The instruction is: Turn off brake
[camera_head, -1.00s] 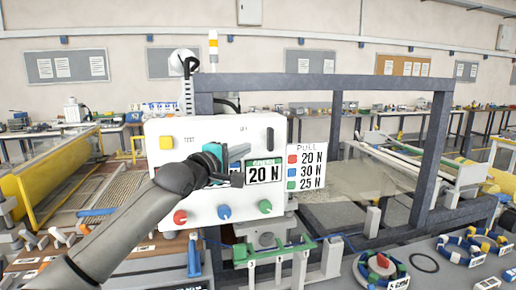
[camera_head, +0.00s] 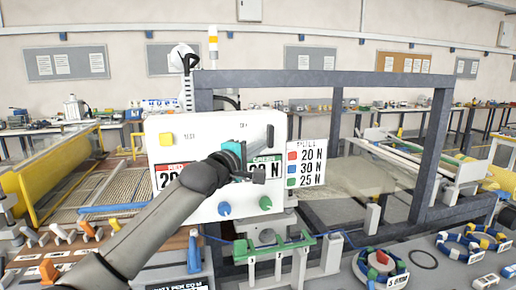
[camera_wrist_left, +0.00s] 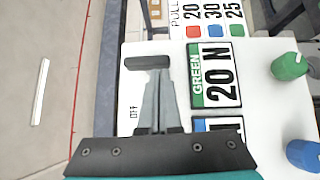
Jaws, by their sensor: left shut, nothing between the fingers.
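The white control panel (camera_head: 205,133) stands at the middle of the head view. A black upright lever (camera_head: 269,138) sits at its right side, to the right of a small OFF label (camera_head: 243,126). The lever also shows in the left wrist view (camera_wrist_left: 147,62) as a dark bar, with the OFF label (camera_wrist_left: 133,120) below and left of it. My left gripper (camera_head: 254,171) is shut and empty in front of the panel, just below the lever. In the wrist view its grey fingers (camera_wrist_left: 155,95) point at the lever; whether they touch it I cannot tell.
The panel carries a yellow button (camera_head: 166,139), a blue knob (camera_head: 224,209), a green knob (camera_head: 265,203) and a green 20 N display (camera_wrist_left: 213,75). A PULL sign (camera_head: 307,164) stands to its right. A dark frame (camera_head: 330,81) rises behind. A green fixture (camera_head: 275,250) stands below.

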